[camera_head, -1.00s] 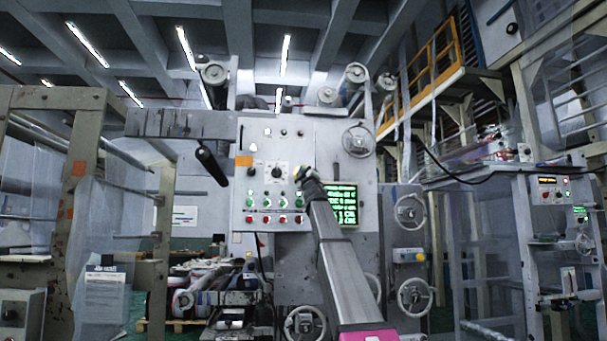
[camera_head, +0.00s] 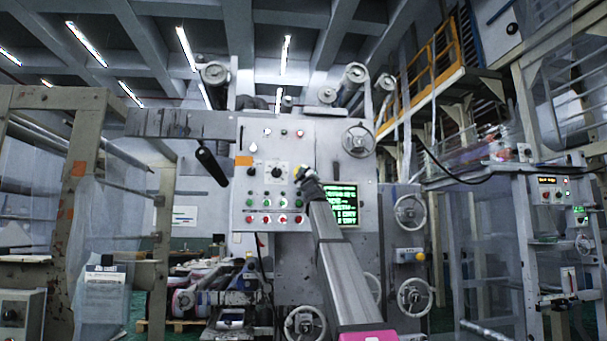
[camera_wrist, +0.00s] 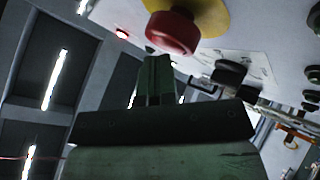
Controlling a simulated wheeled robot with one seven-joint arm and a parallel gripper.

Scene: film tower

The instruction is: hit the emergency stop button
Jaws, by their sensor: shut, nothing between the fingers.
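The emergency stop button (camera_wrist: 171,34) is a round red knob on a yellow backing (camera_wrist: 208,14), at the top of the wrist view. In the head view only a bit of its yellow backing (camera_head: 297,172) shows on the grey control panel (camera_head: 310,137); the red knob is hidden behind my gripper. My gripper (camera_wrist: 155,62) is shut and empty, its tips just below the knob in the wrist view. I cannot tell whether they touch it. In the head view my gripper (camera_head: 306,176) is in front of the panel, left of the green text screen (camera_head: 345,206).
Several green and red buttons (camera_head: 267,218) and a black dial (camera_head: 277,171) are left of my gripper. A handwheel (camera_head: 358,140) is at the upper right of the panel. A black-ended lever (camera_head: 211,165) sticks out at the left. Frames and a platform flank the machine.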

